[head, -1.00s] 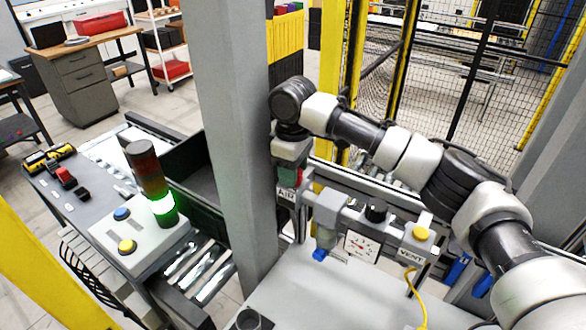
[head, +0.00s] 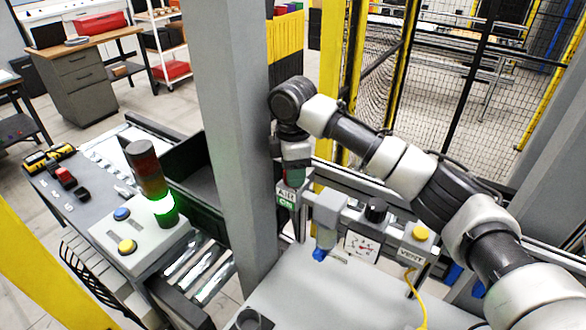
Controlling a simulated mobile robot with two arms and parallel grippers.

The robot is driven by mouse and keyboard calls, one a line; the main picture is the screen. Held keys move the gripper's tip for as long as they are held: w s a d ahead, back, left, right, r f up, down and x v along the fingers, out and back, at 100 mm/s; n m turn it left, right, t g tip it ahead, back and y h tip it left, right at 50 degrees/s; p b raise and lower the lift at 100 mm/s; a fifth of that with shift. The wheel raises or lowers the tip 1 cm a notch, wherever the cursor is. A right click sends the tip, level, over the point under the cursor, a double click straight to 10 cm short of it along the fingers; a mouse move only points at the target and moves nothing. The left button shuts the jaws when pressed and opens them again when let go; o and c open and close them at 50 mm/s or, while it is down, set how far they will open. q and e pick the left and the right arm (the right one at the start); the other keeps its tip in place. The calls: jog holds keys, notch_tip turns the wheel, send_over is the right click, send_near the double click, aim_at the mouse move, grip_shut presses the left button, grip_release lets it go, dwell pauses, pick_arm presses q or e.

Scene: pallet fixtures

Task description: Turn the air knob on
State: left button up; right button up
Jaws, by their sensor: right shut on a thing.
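My right gripper (head: 293,164) points down at the left end of the air unit, just right of the grey post. It is shut on the air knob (head: 294,178), a small red and green part mostly hidden by the fingers. Just below it, the air label (head: 286,197) reads "AIR" with a green "On" under it. My left gripper is not in view.
Right of the knob on the same rail are a grey regulator with a blue tip (head: 326,222), a black knob (head: 376,209), a gauge (head: 361,246) and a yellow vent button (head: 420,232). The grey post (head: 235,150) stands close on the left.

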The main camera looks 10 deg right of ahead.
jog(key=shift+r, duration=0.2)
jog(key=o, duration=0.9)
jog(key=shift+f, duration=0.1)
jog(key=shift+o, duration=0.2)
jog(key=shift+r, duration=0.2)
notch_tip(320, 180, up, 4)
jog(key=shift+r+b, duration=0.1)
jog(key=shift+b, duration=1.05)
notch_tip(320, 180, up, 6)
jog(key=shift+r, duration=0.1)
